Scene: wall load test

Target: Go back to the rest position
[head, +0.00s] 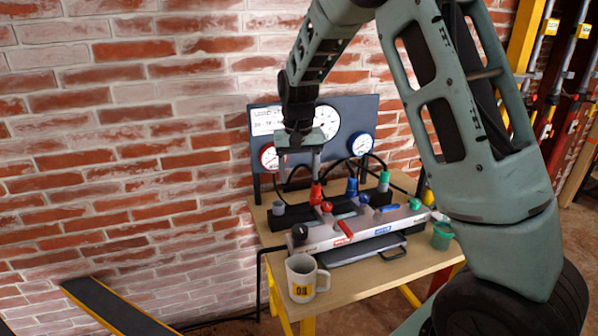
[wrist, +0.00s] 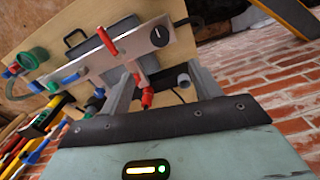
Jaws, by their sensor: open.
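My gripper (head: 299,160) hangs from my arm above the bench in the head view, in front of the gauge panel. Its two fingers are apart and nothing shows between them. In the wrist view my gripper (wrist: 163,92) points toward the bench, with a red fitting (wrist: 147,97) seen between the fingers. I cannot tell whether it touches that fitting; in the head view a red fitting (head: 316,193) stands just below the fingertips. The silver manifold (head: 365,228) with red, blue and green handles lies on the bench below; it also shows in the wrist view (wrist: 130,45).
The wooden bench (head: 345,283) stands against a brick wall. A white mug (head: 303,278) is at its front left and a green cup (head: 442,236) at its right. The gauge panel (head: 270,122) rises behind. A dark plank (head: 112,308) with yellow edging is at lower left.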

